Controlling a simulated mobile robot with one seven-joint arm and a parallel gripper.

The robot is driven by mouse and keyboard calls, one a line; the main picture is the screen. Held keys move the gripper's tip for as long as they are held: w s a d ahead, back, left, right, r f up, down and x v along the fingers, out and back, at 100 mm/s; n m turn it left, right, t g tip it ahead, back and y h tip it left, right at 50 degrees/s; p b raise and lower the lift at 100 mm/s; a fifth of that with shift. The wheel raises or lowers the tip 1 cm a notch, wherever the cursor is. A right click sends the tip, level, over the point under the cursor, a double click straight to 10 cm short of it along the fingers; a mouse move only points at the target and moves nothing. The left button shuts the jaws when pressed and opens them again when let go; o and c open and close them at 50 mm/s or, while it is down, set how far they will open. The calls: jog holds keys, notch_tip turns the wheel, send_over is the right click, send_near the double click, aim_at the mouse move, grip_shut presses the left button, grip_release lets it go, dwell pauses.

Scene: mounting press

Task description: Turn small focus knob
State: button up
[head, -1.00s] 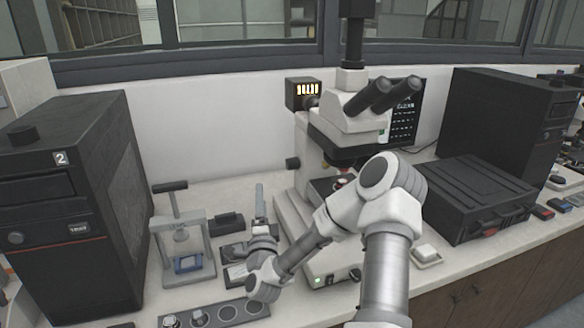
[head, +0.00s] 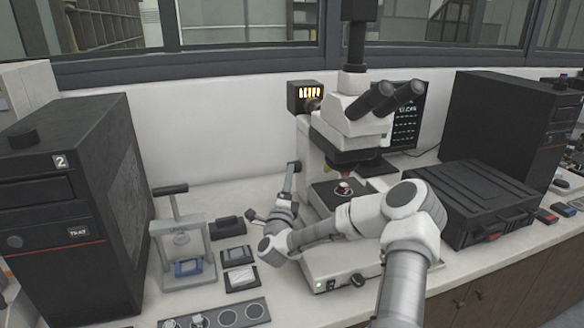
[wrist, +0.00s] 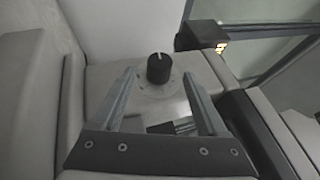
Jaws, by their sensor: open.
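The small focus knob (wrist: 158,68) shows in the wrist view as a black knob with a white line on its face. It stands out from a wider pale round base on the side of the microscope (head: 322,262). My gripper (wrist: 157,76) is open and empty, with one finger to either side of the knob in this view. I cannot tell whether the fingertips reach around it or stop short; no contact shows. In the head view my gripper (head: 292,170) is at the microscope's left side and the knob is mostly hidden there.
A small mounting press (head: 181,240) stands left of my arm. Dark trays (head: 238,256) lie between it and the microscope. A lit lamp housing (head: 304,96) is at the back of the microscope. A round sample (head: 344,188) sits on the stage. A black case (head: 473,200) is at right.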

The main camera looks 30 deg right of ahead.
jog(key=x, duration=0.5)
jog(key=shift+w+d+r, duration=0.1)
jog(key=shift+w+d, duration=0.1)
jog(key=shift+w, duration=0.05)
grip_shut()
jog(key=shift+r, duration=0.1)
